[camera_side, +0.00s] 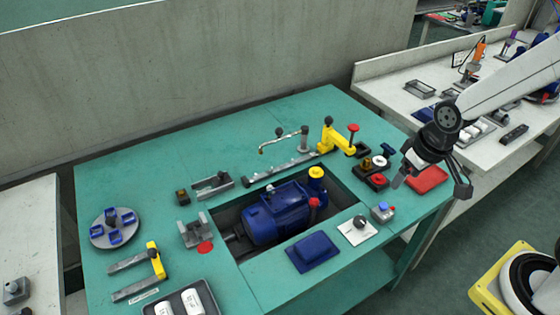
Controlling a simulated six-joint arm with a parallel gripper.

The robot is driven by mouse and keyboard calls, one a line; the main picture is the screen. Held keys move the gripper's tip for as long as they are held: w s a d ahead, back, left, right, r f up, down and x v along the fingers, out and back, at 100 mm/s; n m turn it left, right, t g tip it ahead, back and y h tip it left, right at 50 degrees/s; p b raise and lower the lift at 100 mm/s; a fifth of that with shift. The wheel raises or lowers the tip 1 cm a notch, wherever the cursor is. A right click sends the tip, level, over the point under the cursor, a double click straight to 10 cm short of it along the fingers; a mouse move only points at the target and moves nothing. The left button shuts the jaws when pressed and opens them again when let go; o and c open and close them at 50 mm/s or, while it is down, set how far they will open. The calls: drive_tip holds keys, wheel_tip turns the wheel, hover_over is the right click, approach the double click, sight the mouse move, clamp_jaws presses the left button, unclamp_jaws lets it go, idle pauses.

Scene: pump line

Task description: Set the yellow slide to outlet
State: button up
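A yellow block (156,262) sits at the right end of two grey rails (128,263) at the front left of the bench. A small white label (143,296) lies by these rails; I cannot read it. Another yellow piece (330,139), with a dark top and a red knob beside it, stands at the right end of a grey rail (283,170) at the back. I cannot tell for certain which is the yellow slide. My gripper (431,188) is at the right, over the red pad, away from both. Its fingers are apart and nothing shows between them.
A blue pump motor (275,214) sits in a recess mid-bench. A round grey plate with blue parts (114,228) is at the left. A blue block (313,250), a white knob panel (358,229) and a red pad (427,180) are at the right. The back-left bench is clear.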

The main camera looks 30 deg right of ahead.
drive_tip(key=w+d+n+y, duration=0.1)
drive_tip(key=w+d+n, duration=0.1)
drive_tip(key=w, duration=0.7)
drive_tip(key=w+d+n, duration=0.2)
drive_tip(key=w, duration=0.8)
drive_tip(key=n+y, duration=0.2)
drive_tip(key=n, duration=0.3)
approach(329, 117)
wheel_tip(329, 117, down, 2)
drive_tip(key=shift+a+f+t, duration=0.15)
drive_tip(key=shift+a+t, duration=0.05)
drive_tip(key=shift+t, duration=0.1)
drive_tip(key=shift+x, duration=3.9)
drive_tip(key=shift+a, duration=0.1)
clamp_jaws()
